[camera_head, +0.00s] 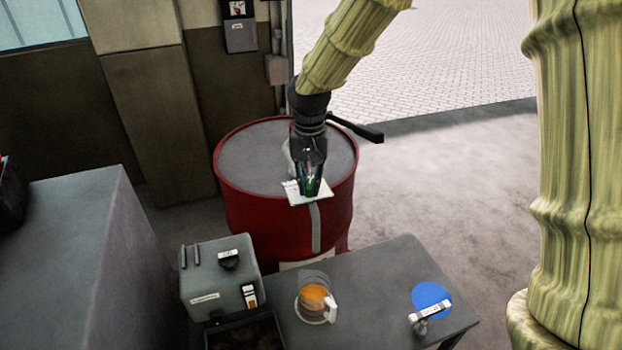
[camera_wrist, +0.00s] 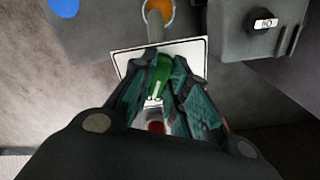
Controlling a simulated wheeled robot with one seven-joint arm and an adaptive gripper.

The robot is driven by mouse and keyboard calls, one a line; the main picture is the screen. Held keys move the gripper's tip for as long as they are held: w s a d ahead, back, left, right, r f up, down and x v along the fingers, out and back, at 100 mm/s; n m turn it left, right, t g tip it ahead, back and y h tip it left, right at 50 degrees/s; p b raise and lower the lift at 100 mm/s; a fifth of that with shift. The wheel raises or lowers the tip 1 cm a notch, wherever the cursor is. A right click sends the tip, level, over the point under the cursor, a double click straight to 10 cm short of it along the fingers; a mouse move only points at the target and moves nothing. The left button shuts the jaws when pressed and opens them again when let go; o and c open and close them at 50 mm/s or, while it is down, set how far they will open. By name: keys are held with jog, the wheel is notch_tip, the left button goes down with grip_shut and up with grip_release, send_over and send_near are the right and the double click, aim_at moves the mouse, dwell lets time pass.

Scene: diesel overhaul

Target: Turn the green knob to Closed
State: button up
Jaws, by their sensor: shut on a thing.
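The green knob (camera_wrist: 160,74) sits on a white plate (camera_wrist: 193,50) in the wrist view. In the head view the white plate (camera_head: 312,199) lies at the front edge of the red drum's top, and the green knob (camera_head: 314,186) is partly hidden by my gripper (camera_head: 311,178). My gripper (camera_wrist: 157,92) points down over the plate, with its fingers on both sides of the knob and shut on it. A red patch shows below the knob in the wrist view. Lettering on the plate is too small to read.
The red drum (camera_head: 243,203) stands behind a grey table (camera_head: 377,270). On the table are a grey box with a black knob (camera_head: 229,259), a jug with orange contents (camera_head: 313,298), a blue disc (camera_head: 431,292) and a dark tray (camera_head: 283,344). A grey cabinet (camera_head: 80,230) stands left.

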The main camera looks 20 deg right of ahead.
jog(key=shift+n, duration=1.1)
jog(key=n, duration=0.4)
jog(key=shift+a, duration=0.1)
jog(key=n, duration=0.7)
jog(key=o, duration=1.5)
jog(key=shift+r, duration=3.5)
